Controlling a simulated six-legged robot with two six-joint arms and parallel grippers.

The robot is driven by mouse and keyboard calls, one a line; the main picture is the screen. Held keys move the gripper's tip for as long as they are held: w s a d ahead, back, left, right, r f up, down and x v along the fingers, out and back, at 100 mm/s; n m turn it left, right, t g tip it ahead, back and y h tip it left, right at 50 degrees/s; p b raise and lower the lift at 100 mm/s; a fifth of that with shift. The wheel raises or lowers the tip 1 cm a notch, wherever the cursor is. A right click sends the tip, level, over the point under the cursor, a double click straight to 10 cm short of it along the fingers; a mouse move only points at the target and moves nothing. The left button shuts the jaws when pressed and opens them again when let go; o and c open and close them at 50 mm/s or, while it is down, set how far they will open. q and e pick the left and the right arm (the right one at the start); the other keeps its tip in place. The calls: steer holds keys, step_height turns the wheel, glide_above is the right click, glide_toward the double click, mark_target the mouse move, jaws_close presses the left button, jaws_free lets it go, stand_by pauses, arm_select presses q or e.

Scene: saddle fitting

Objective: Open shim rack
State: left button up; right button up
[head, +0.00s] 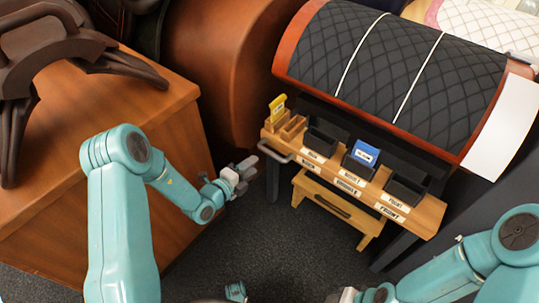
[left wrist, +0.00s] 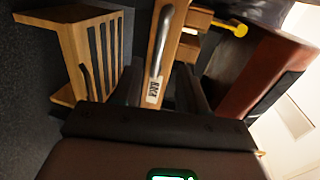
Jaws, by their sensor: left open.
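The wooden shim rack (head: 350,185) stands below the quilted panel in the head view. A metal bar handle (head: 273,153) sits at the rack's left end. It also shows upright in the left wrist view (left wrist: 160,42), above the BACK label (left wrist: 153,92). My left gripper (head: 243,173) is open and empty, just left of the handle and apart from it. My right gripper (head: 347,295) is only partly in view at the bottom edge; its jaws are unclear.
A wooden step stool (head: 335,208) stands under the rack. A yellow item (head: 277,106) stands in the rack's left slots. A brown wooden cabinet (head: 130,115) with a dark saddle frame (head: 60,45) on it is at the left. Dark carpet lies open between cabinet and rack.

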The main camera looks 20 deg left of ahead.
mark_target(268, 154)
arm_select(q)
steer(key=b+x, duration=0.2)
steer(key=x, duration=0.8)
steer(key=shift+w+f+b, duration=0.1)
steer(key=shift+w+b, duration=0.05)
steer(key=shift+b, duration=0.15)
jaws_close()
